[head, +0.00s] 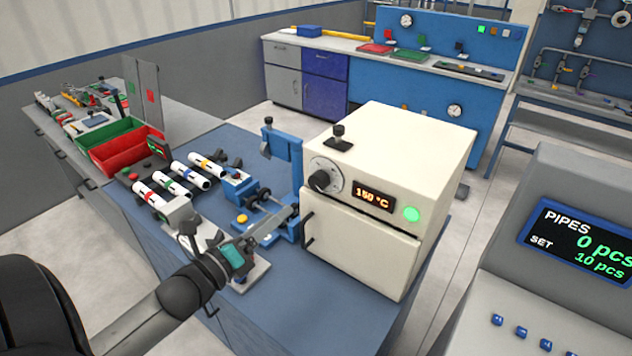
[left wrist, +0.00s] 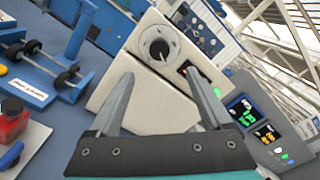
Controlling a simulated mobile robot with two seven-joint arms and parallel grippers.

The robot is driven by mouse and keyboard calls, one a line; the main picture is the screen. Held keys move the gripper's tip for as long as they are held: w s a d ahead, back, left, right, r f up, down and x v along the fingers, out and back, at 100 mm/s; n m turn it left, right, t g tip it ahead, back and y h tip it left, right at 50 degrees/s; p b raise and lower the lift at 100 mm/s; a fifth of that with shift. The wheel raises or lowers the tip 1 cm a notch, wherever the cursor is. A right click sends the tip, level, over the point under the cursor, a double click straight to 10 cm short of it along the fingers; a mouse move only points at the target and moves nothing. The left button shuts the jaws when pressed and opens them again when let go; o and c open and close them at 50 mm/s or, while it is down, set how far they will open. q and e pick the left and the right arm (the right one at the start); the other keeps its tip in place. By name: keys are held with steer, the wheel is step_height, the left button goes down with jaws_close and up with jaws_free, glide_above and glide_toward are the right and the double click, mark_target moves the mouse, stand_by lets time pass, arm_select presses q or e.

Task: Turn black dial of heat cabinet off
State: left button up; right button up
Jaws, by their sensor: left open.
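The heat cabinet (head: 362,245) is a cream box on the blue bench. Its black dial (head: 320,181) sits on a grey round scale at the upper left of the front. The display beside it reads 150 °C, and a green lamp (head: 411,214) is lit. My left gripper (head: 284,216) is open and empty, in front of and to the left of the cabinet, apart from the dial. In the left wrist view the dial (left wrist: 159,48) shows beyond and between the two open fingertips (left wrist: 160,76). My right gripper is in neither view.
Several white pipes with coloured bands (head: 175,184) lie left of the cabinet, near green and red bins (head: 120,150). A blue fixture (head: 285,150) stands close to the cabinet's left side. A grey console (head: 560,240) stands at the right, showing 0 pcs.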

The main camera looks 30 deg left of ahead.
mark_target(315, 184)
arm_select(q)
steer(key=w, duration=0.9)
steer(key=w+d, duration=0.1)
steer(key=w, duration=0.4)
steer(key=shift+w+d, duration=0.1)
steer(key=shift+w, duration=0.2)
jaws_close()
stand_by(0.4)
